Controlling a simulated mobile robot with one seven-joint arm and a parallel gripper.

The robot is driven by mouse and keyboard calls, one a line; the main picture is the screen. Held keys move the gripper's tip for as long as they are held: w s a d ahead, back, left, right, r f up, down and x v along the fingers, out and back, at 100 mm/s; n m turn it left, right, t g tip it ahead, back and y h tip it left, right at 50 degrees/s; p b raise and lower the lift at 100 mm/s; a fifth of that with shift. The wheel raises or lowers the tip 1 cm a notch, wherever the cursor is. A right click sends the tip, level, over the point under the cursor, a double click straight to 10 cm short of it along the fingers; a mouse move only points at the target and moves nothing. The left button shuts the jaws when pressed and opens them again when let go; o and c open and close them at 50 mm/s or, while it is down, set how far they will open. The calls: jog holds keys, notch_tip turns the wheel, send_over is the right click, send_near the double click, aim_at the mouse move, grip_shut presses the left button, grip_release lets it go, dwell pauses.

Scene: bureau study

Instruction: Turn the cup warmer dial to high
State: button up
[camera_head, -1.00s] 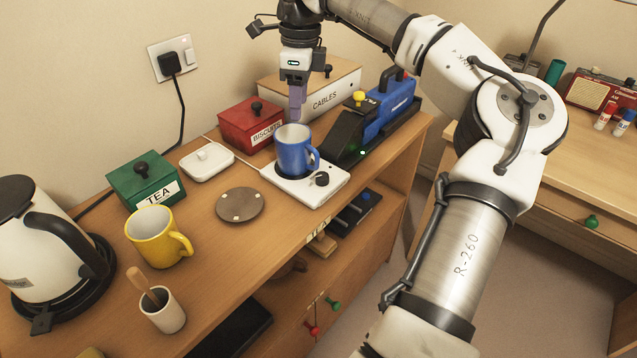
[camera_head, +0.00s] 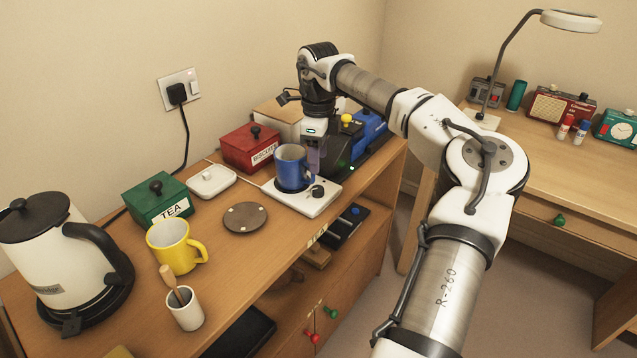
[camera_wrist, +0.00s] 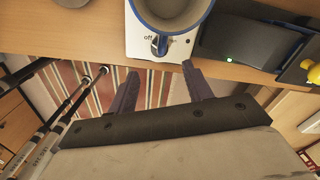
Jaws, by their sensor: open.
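The white cup warmer (camera_head: 290,200) lies on the wooden cabinet top with a blue mug (camera_head: 289,173) upright on it. Its black dial (camera_head: 318,191) is on the front right corner. My gripper (camera_head: 314,163) is open and empty, with purple fingers just right of the mug, close to its handle and above the dial's side of the warmer. In the wrist view, my gripper (camera_wrist: 160,84) has its fingers wide apart below the warmer (camera_wrist: 178,50). The mug handle (camera_wrist: 161,45) points toward the gap.
A black and blue device (camera_head: 368,130) stands close behind my gripper. A red biscuit box (camera_head: 250,150), white dish (camera_head: 211,181), brown coaster (camera_head: 245,217) and yellow mug (camera_head: 175,248) stand to the left. The cabinet's front edge is close to the warmer.

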aim_at(318, 189)
notch_tip(318, 189, down, 8)
jog(key=shift+f+p, duration=0.25)
jog(key=shift+p, duration=0.2)
jog(key=c, duration=1)
jog(key=shift+o, duration=0.2)
jog(key=shift+m, duration=0.3)
jog(key=m, duration=0.4)
jog(key=shift+s+b, duration=0.1)
jog(key=shift+b, duration=0.3)
jog(key=m+b, duration=0.1)
jog(key=m, duration=0.4)
jog(key=shift+m, duration=0.4)
